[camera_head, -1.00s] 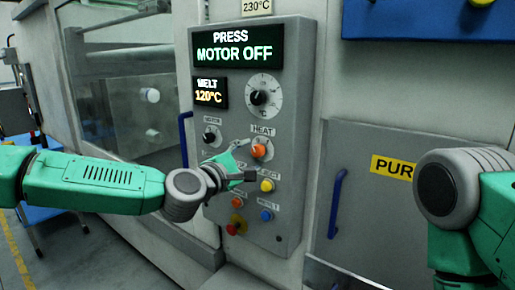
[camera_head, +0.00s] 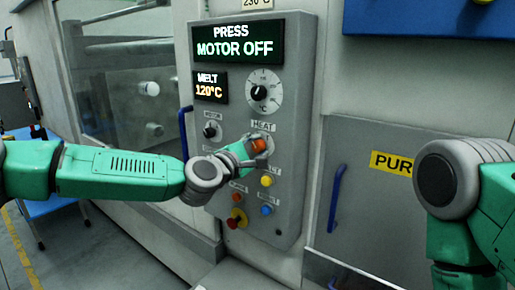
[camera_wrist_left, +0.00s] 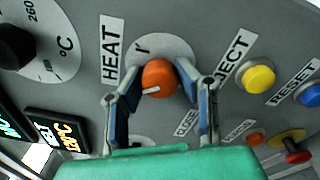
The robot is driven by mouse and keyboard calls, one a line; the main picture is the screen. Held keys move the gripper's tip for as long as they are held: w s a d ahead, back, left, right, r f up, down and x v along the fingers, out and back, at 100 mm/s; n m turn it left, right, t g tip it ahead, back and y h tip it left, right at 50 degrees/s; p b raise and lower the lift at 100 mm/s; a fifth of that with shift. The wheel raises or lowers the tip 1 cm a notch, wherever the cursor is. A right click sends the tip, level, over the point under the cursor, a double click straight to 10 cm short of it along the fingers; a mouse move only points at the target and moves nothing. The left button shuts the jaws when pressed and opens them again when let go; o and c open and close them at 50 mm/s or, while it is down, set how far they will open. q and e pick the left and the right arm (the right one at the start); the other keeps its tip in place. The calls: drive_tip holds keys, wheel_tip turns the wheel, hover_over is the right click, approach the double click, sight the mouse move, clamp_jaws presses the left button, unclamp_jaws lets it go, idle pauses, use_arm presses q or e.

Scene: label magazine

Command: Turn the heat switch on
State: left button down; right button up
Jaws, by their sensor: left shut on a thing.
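The heat switch is an orange knob (camera_head: 258,146) under the HEAT label (camera_head: 263,126) on the grey control panel (camera_head: 295,100). In the left wrist view the orange knob (camera_wrist_left: 160,78) sits between the two fingers of my left gripper (camera_wrist_left: 160,92), with a pale pointer mark on its face. My left gripper (camera_head: 252,150) is shut on the knob, and its fingers partly hide the knob's plate. My right arm shows at the right, but its gripper is out of view.
A yellow eject button (camera_head: 266,181), a blue reset button (camera_head: 267,211) and a red-topped stop button (camera_head: 236,219) lie below the knob. The motor knob (camera_head: 210,131) is to its left and a temperature dial (camera_head: 262,91) above. Blue handles (camera_head: 336,198) flank the panel.

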use_arm(q)
drive_tip(key=shift+f, duration=0.15)
drive_tip(key=m+b, duration=0.2)
drive_tip(key=b, duration=0.1)
drive_tip(key=shift+f+m, duration=0.2)
drive_tip(key=shift+m, duration=0.2)
drive_tip(key=m+b, duration=0.3)
drive_tip(key=shift+m, duration=0.3)
drive_tip(key=m+b, duration=0.1)
drive_tip(key=m, duration=0.1)
drive_tip(key=m+b, duration=0.1)
drive_tip(key=shift+s+d+f+m+h, duration=0.1)
drive_tip(key=shift+f+m+h, duration=0.05)
drive_tip(key=shift+m+h, duration=0.2)
drive_tip(key=shift+m+b, duration=1.1)
drive_tip(key=shift+m, duration=0.95)
drive_tip(key=shift+f, duration=0.1)
drive_tip(key=c, duration=1.2)
unclamp_jaws()
drive_tip(key=shift+r, duration=0.25)
